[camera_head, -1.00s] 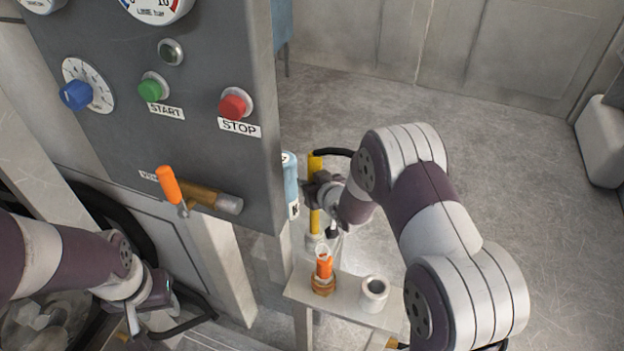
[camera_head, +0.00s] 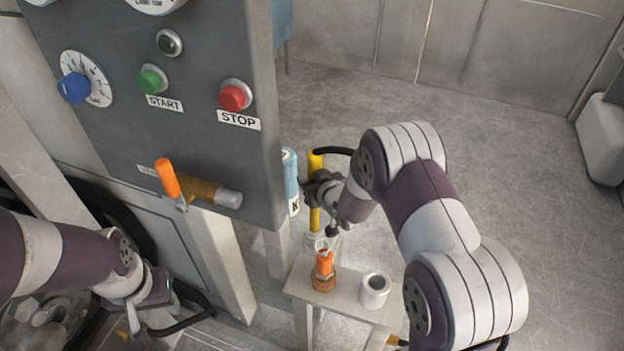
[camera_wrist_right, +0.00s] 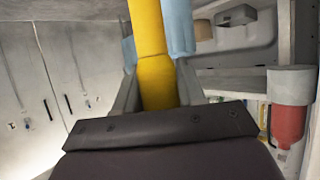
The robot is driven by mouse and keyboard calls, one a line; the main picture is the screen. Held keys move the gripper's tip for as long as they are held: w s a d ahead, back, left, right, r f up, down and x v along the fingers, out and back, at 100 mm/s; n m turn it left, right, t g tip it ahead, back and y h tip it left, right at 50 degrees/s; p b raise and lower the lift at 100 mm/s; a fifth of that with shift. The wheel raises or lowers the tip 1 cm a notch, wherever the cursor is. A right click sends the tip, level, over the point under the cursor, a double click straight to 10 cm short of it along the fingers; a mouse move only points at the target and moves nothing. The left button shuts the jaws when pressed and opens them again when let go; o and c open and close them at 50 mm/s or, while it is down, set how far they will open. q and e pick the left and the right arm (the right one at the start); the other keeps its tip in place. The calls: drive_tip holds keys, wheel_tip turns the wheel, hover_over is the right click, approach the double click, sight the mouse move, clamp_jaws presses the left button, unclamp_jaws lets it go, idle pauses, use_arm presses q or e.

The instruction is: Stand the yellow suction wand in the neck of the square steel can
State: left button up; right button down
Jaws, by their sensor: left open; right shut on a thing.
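The yellow suction wand (camera_head: 314,219) stands about upright beside the panel's right edge in the head view, with a black hose at its top. My right gripper (camera_head: 314,190) is shut on it; the wand also runs between the fingers in the right wrist view (camera_wrist_right: 157,82). The wand's lower end is near the back of the small shelf, and I cannot tell what it touches. I cannot make out the square steel can with certainty. My left gripper (camera_head: 165,290) is open and empty at the lower left, below the panel.
A grey panel (camera_head: 120,120) with buttons and an orange-handled valve (camera_head: 168,178) fills the left. A blue cylinder (camera_head: 290,175) is close beside the wand. Open floor lies behind.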

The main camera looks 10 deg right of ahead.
drive_tip(key=c, duration=0.6)
unclamp_jaws()
drive_tip(key=shift+f, duration=0.15)
drive_tip(key=shift+p+v, duration=1.6)
drive_tip(key=shift+v, duration=4.8)
